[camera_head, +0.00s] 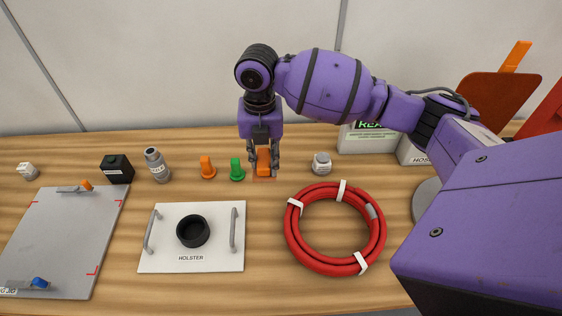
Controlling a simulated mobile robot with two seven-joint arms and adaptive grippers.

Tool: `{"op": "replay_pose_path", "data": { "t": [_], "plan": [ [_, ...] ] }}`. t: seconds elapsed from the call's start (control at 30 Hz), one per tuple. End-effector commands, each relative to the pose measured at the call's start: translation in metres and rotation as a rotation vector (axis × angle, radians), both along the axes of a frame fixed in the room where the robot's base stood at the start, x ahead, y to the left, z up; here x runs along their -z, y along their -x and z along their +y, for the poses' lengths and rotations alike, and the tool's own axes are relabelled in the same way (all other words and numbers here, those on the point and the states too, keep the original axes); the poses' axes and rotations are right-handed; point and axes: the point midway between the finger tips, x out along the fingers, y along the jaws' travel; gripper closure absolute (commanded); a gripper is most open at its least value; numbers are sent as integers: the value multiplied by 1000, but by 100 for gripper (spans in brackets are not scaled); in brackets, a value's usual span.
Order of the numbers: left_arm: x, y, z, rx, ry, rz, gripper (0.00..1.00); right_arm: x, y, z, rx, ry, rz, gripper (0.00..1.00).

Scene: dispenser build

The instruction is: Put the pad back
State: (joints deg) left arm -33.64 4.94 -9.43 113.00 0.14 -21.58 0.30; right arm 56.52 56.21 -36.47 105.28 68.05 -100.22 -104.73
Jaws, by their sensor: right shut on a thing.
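My right gripper (264,168) reaches down to the back middle of the table. It is shut on an orange block-like piece (263,157), which I take to be the pad. The fingers stand on either side of the piece and hide part of it. It is upright at or just above the tabletop; I cannot tell whether it touches. A thin reddish-brown patch shows under it. My left gripper is not in view.
A green piece (237,171) and another orange piece (207,168) stand close on the left, a white jar (321,163) on the right. In front are a white HOLSTER plate (213,255) and a red hose coil (295,241). A grey board (55,240) lies at left.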

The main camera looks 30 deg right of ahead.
Motion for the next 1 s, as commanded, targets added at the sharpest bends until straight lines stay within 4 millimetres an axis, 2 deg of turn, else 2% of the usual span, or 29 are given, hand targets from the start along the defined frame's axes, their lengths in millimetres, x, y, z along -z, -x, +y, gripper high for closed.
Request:
{"op": "replay_pose_path", "data": {
  "t": [0.03, 0.2, 0.4, 0.73, 0.9, 1.0],
  "plan": [
    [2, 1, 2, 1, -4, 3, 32, 7, -8, -11, 8, 1, 4, 95],
    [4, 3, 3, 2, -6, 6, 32, 26, -37, -43, 8, 2, 3, 95],
    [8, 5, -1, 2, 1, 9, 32, 64, -57, -65, 5, 0, 4, 95],
    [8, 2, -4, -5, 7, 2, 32, 86, -70, -80, 4, 1, 3, 95],
    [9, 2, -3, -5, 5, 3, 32, 111, -69, -79, 3, 1, 4, 95],
    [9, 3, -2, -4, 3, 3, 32, 116, -70, -80, 2, 0, 0, 95]
  ]
}}
